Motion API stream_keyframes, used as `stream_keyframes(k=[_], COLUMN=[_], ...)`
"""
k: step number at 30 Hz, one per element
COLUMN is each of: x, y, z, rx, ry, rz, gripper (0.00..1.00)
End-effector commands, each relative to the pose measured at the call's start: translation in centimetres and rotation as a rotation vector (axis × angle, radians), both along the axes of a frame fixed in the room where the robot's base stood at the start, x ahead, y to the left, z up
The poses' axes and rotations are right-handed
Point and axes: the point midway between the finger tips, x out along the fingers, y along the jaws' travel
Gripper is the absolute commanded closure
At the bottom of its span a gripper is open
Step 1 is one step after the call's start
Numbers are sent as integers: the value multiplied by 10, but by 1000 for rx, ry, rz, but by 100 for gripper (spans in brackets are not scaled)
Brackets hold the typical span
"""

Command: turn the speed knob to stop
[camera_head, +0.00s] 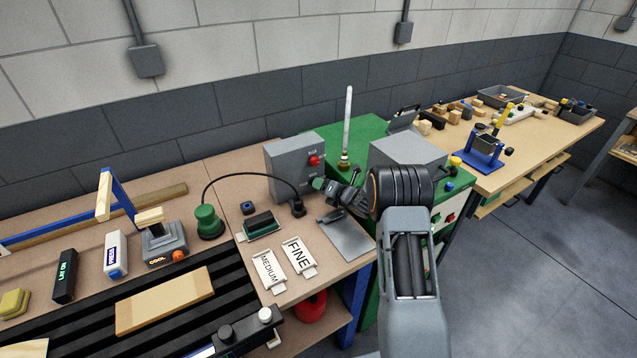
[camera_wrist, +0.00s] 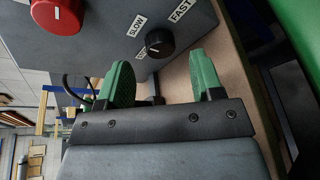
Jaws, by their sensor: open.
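The black speed knob (camera_wrist: 160,43) sits on the face of a grey control box, with a white pointer line on it. The labels SLOW (camera_wrist: 137,25) and FAST (camera_wrist: 181,10) show beside it; a third label is partly hidden and I cannot read it fully. My gripper (camera_wrist: 162,80) is open, its green fingers apart and short of the knob, with nothing between them. In the head view the grey control box (camera_head: 285,158) stands on the bench, and my gripper (camera_head: 322,186) is at its front lower right. The knob is not clear there.
A red button (camera_head: 314,160) is on the same box face, also large in the wrist view (camera_wrist: 62,12). A metal plate (camera_head: 348,240) and green machine (camera_head: 370,125) are close by.

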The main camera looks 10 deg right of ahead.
Motion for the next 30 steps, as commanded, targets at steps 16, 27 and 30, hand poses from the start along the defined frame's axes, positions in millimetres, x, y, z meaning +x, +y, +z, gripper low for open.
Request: stream_keyframes(k=[16, 27, 30], x=[28, 28, 28], y=[15, 15, 15], z=[-9, -9, -9], rx=[1, 1, 1], ry=[0, 0, 0], rz=[-1, -1, -1], gripper=[40, 61, 70])
